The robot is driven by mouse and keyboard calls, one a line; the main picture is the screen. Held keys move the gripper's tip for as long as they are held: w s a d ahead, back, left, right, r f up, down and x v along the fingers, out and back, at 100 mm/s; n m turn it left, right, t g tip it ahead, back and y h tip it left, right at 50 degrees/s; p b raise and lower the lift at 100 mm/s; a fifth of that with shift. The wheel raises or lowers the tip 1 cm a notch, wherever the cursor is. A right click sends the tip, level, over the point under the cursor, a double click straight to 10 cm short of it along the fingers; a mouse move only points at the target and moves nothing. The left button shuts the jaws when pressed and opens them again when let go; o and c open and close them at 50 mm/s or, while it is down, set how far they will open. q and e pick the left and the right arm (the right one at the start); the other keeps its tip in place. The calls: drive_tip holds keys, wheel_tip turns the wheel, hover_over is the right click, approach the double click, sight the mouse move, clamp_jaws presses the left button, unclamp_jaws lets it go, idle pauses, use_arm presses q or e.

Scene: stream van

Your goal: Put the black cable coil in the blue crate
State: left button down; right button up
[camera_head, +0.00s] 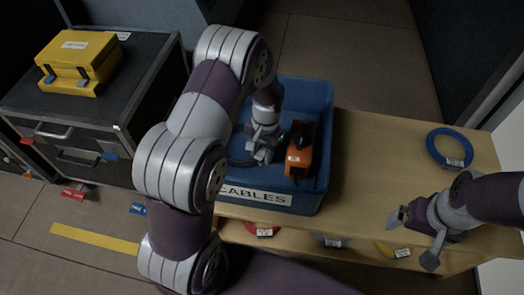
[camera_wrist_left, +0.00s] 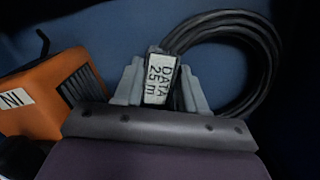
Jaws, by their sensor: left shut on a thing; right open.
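The blue crate (camera_head: 318,95), labelled "CABLES", stands on the wooden bench. My left gripper (camera_head: 262,152) reaches down inside it. The black cable coil (camera_head: 240,162) is low in the crate, partly hidden behind my left arm. In the left wrist view the coil (camera_wrist_left: 262,60) lies against the blue crate surface, and my left gripper (camera_wrist_left: 157,88) is shut on it at its white "DATA 25 m" tag (camera_wrist_left: 160,78). I cannot tell whether the coil rests fully on the crate floor. My right gripper (camera_head: 415,238) is open and empty above the bench's right front.
An orange box (camera_head: 300,150) sits in the crate, right of my left gripper; it also shows in the left wrist view (camera_wrist_left: 45,90). A blue cable coil (camera_head: 450,148) lies on the bench's right. Red (camera_head: 262,229) and yellow (camera_head: 392,250) coils show below the bench's front edge. Bench between is clear.

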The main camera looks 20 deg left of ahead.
use_arm(q)
drive_tip(key=c, duration=0.6)
unclamp_jaws()
drive_tip(key=shift+f, duration=0.1)
drive_tip(key=shift+c, duration=0.2)
wheel_tip(320, 180, up, 13)
drive_tip(key=p, duration=0.5)
drive_tip(key=s+d+r+n+t, duration=0.1)
drive_tip(key=s+r, duration=0.2)
drive_tip(key=s, duration=0.3)
drive_tip(key=s+d+r+t, duration=0.1)
drive_tip(key=s+d+r, duration=0.1)
drive_tip(key=s, duration=0.5)
drive_tip(key=shift+d+r+n+t, duration=0.2)
drive_tip(key=shift+r+n+t, duration=0.2)
